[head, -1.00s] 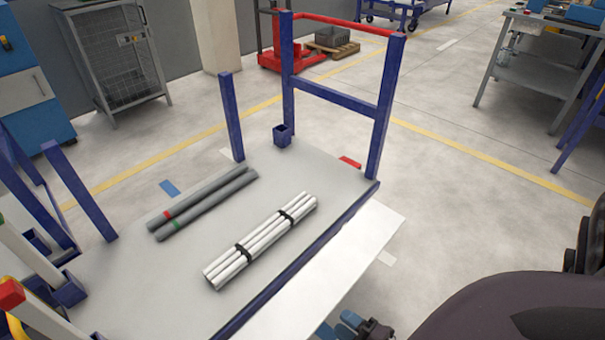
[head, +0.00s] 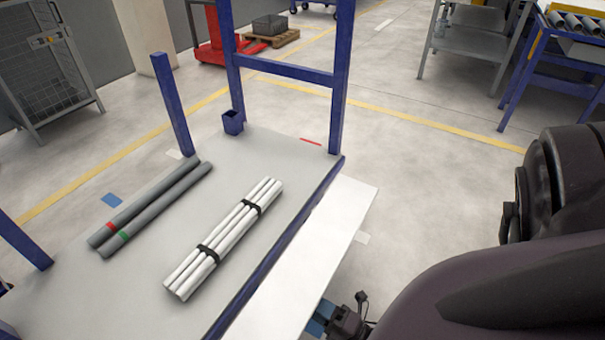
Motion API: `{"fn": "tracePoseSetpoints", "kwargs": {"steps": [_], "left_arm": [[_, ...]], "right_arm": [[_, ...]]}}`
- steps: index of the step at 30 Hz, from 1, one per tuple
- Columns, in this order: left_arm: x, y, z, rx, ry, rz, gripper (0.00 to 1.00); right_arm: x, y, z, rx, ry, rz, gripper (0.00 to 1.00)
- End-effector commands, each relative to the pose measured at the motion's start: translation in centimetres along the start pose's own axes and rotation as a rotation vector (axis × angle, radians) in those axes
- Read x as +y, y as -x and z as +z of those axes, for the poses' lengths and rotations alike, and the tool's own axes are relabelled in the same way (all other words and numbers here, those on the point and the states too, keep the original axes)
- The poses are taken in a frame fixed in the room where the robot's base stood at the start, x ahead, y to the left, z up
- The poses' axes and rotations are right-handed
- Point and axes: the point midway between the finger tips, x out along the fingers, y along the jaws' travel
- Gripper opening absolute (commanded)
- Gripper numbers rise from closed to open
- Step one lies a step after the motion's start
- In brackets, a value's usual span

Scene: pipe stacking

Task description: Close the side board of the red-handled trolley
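The trolley (head: 130,280) has a grey deck with blue posts and a blue end frame (head: 290,70); its red handle is cut off above the picture. The white side board (head: 310,250) lies folded outward along the deck's right edge (head: 265,275), not upright. My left gripper is not in view.
A strapped bundle of white pipes (head: 225,238) and two grey pipes (head: 150,208) lie on the deck. A wire cage cabinet (head: 45,65), a red pallet truck (head: 220,45) and a grey workbench (head: 470,45) stand behind. Floor right of the trolley is clear.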

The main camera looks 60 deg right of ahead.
Motion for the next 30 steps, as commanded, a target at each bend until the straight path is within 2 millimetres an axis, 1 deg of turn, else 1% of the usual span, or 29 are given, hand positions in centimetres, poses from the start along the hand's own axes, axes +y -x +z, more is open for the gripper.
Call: {"fn": "tracePoseSetpoints", "kwargs": {"steps": [1,3,9,14,21,22,27,29,30], "left_arm": [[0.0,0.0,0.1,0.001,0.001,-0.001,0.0],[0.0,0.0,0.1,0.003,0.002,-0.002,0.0],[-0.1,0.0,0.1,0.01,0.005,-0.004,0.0],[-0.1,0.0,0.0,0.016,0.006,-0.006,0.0],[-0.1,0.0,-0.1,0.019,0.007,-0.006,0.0],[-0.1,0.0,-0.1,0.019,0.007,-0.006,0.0],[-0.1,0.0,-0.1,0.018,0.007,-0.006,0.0],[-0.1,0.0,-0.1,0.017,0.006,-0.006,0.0],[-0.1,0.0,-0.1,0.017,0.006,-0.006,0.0]], "right_arm": [[-0.1,-0.9,0.0,0.001,-0.001,0.001,0.39],[0.0,-1.9,-0.1,0.001,-0.001,0.0,0.39],[-0.1,-4.0,0.0,0.001,-0.001,-0.001,0.39],[-0.1,-4.6,0.0,0.0,-0.001,-0.002,0.39],[-0.1,-4.6,0.0,0.0,-0.001,-0.002,0.39],[-0.1,-4.6,0.0,0.0,-0.001,-0.002,0.37],[0.0,-4.6,0.0,0.0,-0.001,-0.002,0.11],[-0.1,-4.6,0.0,0.0,-0.001,-0.002,0.02],[-0.1,-4.6,0.0,0.0,-0.001,-0.002,0.0]]}}
